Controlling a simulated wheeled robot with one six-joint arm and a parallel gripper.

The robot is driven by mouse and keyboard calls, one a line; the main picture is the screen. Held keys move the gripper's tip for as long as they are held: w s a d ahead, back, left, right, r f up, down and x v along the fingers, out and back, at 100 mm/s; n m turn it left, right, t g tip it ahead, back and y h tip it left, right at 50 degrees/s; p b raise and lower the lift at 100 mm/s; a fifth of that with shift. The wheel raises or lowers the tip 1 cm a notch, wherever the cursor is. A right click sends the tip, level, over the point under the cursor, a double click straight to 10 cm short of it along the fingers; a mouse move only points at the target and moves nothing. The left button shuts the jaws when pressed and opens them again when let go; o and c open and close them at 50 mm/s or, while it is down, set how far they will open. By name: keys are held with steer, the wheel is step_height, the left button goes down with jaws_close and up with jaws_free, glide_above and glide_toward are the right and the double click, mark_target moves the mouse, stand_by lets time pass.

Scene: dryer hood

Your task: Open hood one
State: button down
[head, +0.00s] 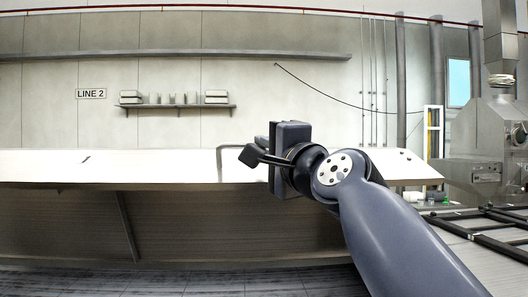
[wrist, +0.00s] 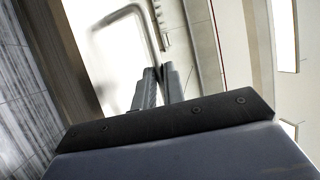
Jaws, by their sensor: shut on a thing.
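The hood (head: 150,166) is a long white panel across the head view, with a shadowed space beneath its front edge. A grey bar handle (head: 219,163) stands on the panel, left of my gripper. In the wrist view the bent handle (wrist: 136,12) runs down to my gripper (wrist: 160,84). The two dark fingers are closed together at the handle's end, shut on it. The grasp point is partly hidden by the fingers, and my arm hides that part of the panel in the head view.
A slanted strut (head: 127,226) shows under the panel. A wall shelf (head: 178,106) with small items and a LINE 2 sign (head: 90,93) are behind. Grey machinery (head: 480,140) and a dark frame (head: 480,225) stand at right. Dark flooring (head: 150,283) lies in front.

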steer(key=c, duration=1.5)
jaws_free()
steer(key=shift+f, duration=0.1)
steer(key=shift+s+d+f, duration=0.1)
steer(key=shift+s, duration=0.2)
steer(key=b+v, duration=0.3)
steer(key=v, duration=0.7)
steer(key=shift+b, duration=0.4)
steer(key=shift+s+d, duration=0.1)
